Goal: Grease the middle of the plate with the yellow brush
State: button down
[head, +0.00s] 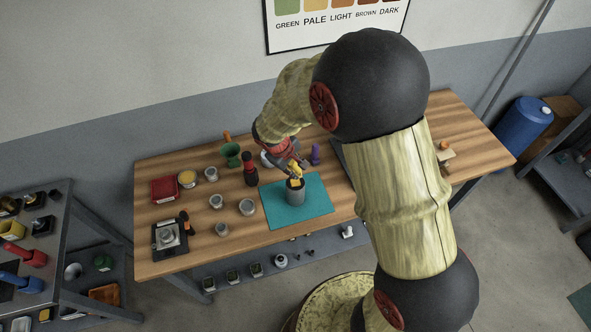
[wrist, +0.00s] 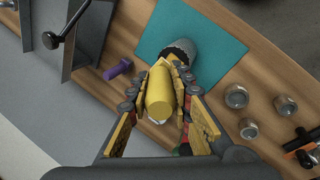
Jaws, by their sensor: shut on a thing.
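My gripper (wrist: 160,98) is shut on the yellow brush (wrist: 159,92), whose thick yellow handle fills the space between the fingers in the wrist view. In the head view the gripper (head: 294,172) is over the teal mat, and the yellow brush (head: 295,182) shows at the mouth of a dark grey pot (head: 296,196). The pot also shows past the brush in the wrist view (wrist: 183,47). The bristle end is hidden, so I cannot tell how deep it is in the pot. I cannot make out the plate for certain.
The teal mat (head: 318,199) lies on the wooden table (head: 155,265). Left of it are several small metal cups, a dark red-topped bottle (head: 250,172), a scale (head: 168,237) and a red tray (head: 164,190). My arm hides much of the table's right part.

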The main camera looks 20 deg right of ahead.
jog(key=shift+r+p, duration=0.55)
jog(key=shift+r, duration=0.6)
